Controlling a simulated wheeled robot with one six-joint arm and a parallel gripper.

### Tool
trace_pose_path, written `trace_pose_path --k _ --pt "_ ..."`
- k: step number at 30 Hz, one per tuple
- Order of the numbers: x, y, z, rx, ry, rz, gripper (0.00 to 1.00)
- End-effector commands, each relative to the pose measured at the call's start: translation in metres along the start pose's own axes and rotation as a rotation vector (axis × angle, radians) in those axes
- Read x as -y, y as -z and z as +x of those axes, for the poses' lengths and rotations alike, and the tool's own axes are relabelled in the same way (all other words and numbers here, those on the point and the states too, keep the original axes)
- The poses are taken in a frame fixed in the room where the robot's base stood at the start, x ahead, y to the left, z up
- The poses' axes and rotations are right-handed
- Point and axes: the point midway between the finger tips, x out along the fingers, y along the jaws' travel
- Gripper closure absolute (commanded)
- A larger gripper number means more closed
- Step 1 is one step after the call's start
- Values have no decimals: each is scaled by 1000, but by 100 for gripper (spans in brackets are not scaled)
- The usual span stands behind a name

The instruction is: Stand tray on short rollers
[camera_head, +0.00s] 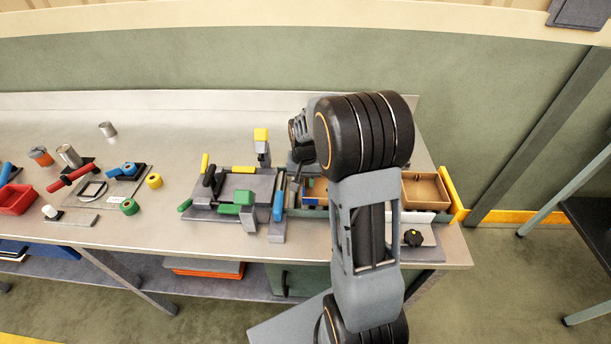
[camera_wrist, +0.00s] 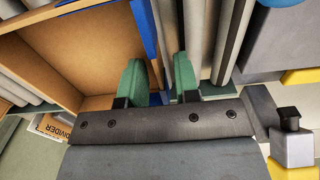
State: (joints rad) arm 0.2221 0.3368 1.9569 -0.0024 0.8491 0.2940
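In the wrist view a brown tray (camera_wrist: 100,45) with a blue edge strip fills the upper left. Grey rollers (camera_wrist: 228,35) run along its right side. My gripper (camera_wrist: 158,75) has two green fingertips standing apart. The left fingertip overlaps the tray's inner side and the right one is over the rollers, with the blue edge between or just beyond them. I cannot tell whether either touches it. In the head view my arm hides the gripper. A brown and blue tray part (camera_head: 316,186) shows left of my arm, and an open brown tray (camera_head: 426,188) shows right of it.
A yellow end piece (camera_head: 452,193) stands at the bench's right end, with a black knob (camera_head: 413,237) in front. A grey fixture (camera_head: 240,190) with green and blue parts is left of the rollers. A red bin (camera_head: 16,199) and loose parts lie farther left. The bench's back is largely clear.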

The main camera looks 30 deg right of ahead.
Motion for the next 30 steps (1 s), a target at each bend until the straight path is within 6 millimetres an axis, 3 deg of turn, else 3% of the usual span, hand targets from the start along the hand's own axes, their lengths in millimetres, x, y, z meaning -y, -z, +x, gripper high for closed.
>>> trace_pose_path --k 5,18,23,26,30 --pt "0 1 -18 -4 1 0 71" --pt "0 0 -98 -4 1 0 71" --pt "0 0 -115 -3 1 -1 71" --pt "2 -8 -125 -16 5 -20 71" --pt "8 -45 -142 -83 24 -117 71"
